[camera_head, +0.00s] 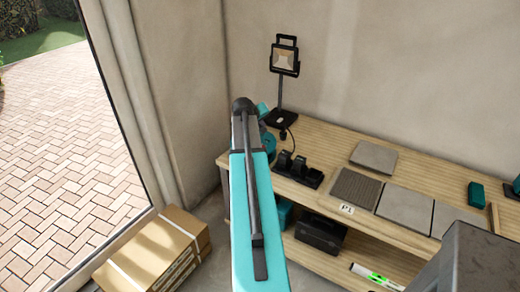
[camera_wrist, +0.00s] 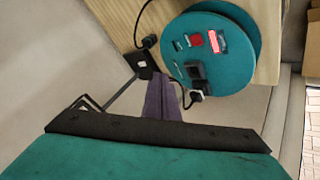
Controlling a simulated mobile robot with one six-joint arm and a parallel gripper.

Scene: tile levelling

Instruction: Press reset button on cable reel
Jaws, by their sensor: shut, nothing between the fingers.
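The teal cable reel (camera_wrist: 240,50) is at the upper right of the wrist view, its round face turned to the camera. On the face are a bright red rectangle (camera_wrist: 214,42), a smaller dark red part (camera_wrist: 195,40) and dark sockets (camera_wrist: 196,72) with a black plug. I cannot tell for sure which part is the reset button. My gripper (camera_wrist: 160,82) is shut and empty; its narrow purple-grey fingers end left of the reel's face, apparently apart from it. In the head view the reel (camera_head: 269,143) is mostly hidden behind my teal arm.
A work lamp (camera_head: 284,58) stands on the wooden bench (camera_head: 332,142) close behind the reel; its base (camera_wrist: 143,65) is near my fingers. Black chargers (camera_head: 298,170) and grey tiles (camera_head: 405,208) lie to the right. Cardboard boxes (camera_head: 155,250) stand on the floor at left.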

